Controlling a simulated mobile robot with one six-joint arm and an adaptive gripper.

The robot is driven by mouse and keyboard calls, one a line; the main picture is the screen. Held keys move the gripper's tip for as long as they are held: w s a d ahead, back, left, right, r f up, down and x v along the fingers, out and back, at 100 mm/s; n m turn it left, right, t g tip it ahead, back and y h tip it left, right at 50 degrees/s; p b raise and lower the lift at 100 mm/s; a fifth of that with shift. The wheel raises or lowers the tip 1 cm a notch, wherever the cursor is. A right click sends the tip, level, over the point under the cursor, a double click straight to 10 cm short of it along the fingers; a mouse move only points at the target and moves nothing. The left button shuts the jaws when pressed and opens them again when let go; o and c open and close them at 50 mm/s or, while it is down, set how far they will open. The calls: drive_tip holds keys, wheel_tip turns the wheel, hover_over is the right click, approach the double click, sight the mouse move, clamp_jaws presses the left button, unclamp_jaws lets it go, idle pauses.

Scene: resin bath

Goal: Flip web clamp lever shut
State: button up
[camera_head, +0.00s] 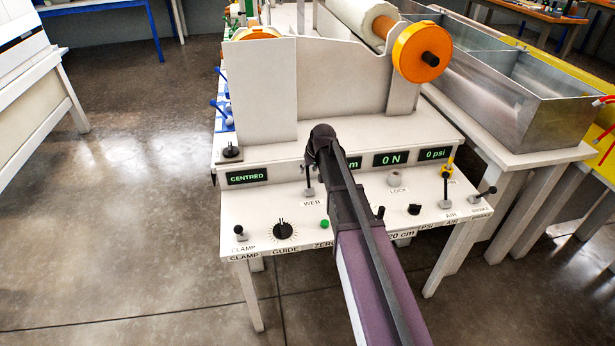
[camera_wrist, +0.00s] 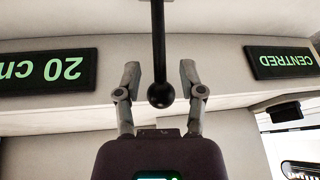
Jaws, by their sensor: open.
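The web clamp lever, a thin black rod with a ball knob (camera_wrist: 161,95), hangs from the top of the wrist view, which looks upside down. In the head view its stem (camera_head: 308,181) stands on the white panel above the label WEB. My gripper (camera_wrist: 160,73) is open, with one grey finger on each side of the rod near the ball. I see gaps between the fingers and the rod. In the head view my arm hides the gripper and the lever's upper part.
Lit displays (camera_head: 247,176) line the wall behind. A metal bath (camera_head: 540,108) stands at right.

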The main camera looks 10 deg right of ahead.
drive_tip(key=shift+b+x, duration=0.65)
drive_tip(key=shift+x, duration=0.35)
clamp_jaws()
